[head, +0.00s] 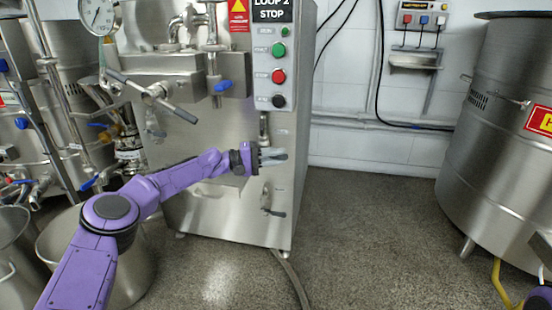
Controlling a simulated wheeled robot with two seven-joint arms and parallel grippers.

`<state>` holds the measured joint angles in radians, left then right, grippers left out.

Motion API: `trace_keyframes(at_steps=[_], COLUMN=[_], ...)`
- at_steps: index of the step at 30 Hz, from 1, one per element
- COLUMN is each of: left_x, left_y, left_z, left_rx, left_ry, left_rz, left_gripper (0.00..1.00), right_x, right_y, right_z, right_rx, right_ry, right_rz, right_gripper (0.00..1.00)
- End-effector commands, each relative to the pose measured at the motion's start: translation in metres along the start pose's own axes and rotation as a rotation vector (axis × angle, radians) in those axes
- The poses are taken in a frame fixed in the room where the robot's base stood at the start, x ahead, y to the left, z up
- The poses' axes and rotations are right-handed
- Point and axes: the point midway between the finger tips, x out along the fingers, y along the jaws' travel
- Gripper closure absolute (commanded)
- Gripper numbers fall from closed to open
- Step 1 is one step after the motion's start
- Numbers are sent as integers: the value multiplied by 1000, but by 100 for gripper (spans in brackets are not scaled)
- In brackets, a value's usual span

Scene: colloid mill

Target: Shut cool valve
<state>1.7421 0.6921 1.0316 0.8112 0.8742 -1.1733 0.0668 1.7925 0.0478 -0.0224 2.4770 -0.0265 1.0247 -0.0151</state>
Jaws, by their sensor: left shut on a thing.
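My left gripper (274,155) reaches in from the left to the lower front of the steel mill cabinet (217,200). It is shut on a valve handle on the small pipe fitting (264,126) that comes down the cabinet front. The fingers hide most of that handle, so its angle is hard to tell. A second small valve (267,198) with a dark lever sits lower on the same panel, apart from the gripper. I see no label naming the cool valve. Only a piece of my right arm shows in the bottom right corner; its gripper is not visible.
A button panel (279,75) is above the gripper. A blue-handled valve (222,86) and a long T-bar (152,95) stick out on the left. A steel bucket (62,247) stands below my left arm. A large tank (492,130) is right. The middle floor is clear.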

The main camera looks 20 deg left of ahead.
Motion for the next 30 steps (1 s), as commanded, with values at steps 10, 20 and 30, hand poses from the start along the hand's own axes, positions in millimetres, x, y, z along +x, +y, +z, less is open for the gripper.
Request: trace_keyframes(at_steps=[10,20,30], left_x=[1,-1,-19], left_y=[0,47,118], left_z=[1,7,77], left_rx=[0,1,10], left_ry=[-3,-4,-5], left_rz=[-1,5,21], left_gripper=[67,66,67], right_x=[0,-18,-48], right_y=[0,0,5], right_z=[0,-15,-26], right_rx=[1,96,115], right_ry=[0,105,141], right_rz=[0,5,2], right_gripper=[100,100,100])
